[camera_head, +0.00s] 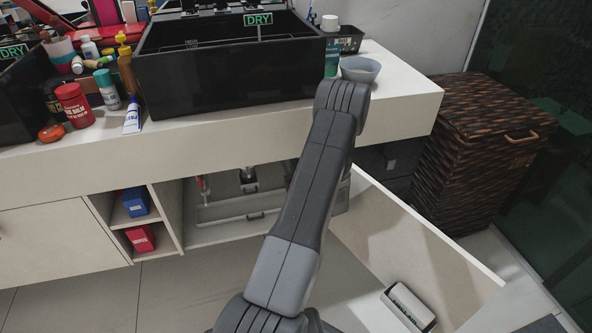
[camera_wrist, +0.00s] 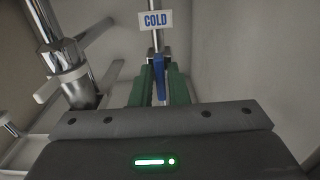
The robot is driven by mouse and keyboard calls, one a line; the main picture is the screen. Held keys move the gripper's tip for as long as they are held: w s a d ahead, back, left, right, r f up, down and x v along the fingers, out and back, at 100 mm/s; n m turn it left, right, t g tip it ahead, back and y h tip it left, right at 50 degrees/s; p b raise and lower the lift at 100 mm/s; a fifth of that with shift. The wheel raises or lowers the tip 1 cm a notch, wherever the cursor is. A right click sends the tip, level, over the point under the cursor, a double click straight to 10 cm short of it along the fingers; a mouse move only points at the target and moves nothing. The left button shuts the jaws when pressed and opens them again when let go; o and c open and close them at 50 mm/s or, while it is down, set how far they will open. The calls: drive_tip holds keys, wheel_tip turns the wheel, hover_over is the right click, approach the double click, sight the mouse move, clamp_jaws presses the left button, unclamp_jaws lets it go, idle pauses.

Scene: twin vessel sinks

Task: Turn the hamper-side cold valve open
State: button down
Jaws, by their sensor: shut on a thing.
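In the wrist view, the blue handle of the cold valve (camera_wrist: 160,90) stands upright between the green-padded fingers of my gripper (camera_wrist: 161,73). The gripper is shut on this handle. A white tag reading COLD (camera_wrist: 154,20) hangs on the pipe just above the valve. In the head view, my arm reaches down into the open cabinet under the right-hand sink, on the side near the wicker hamper (camera_head: 488,145). The gripper and valve are hidden there behind the arm and countertop.
A thick metal drain pipe (camera_wrist: 72,62) stands left of the gripper, with cabinet walls close by. The open cabinet door (camera_head: 420,240) extends at right with a small bin on it.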

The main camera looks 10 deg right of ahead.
idle(0.4)
drive_tip(key=c, duration=1.5)
unclamp_jaws()
drive_tip(key=shift+o, duration=0.2)
drive_tip(key=s+p, duration=0.2)
drive_tip(key=s, duration=1.2)
drive_tip(key=shift+d, duration=0.2)
drive_tip(key=w+b, duration=0.2)
drive_tip(key=w, duration=1.2)
drive_tip(key=shift+a, duration=0.2)
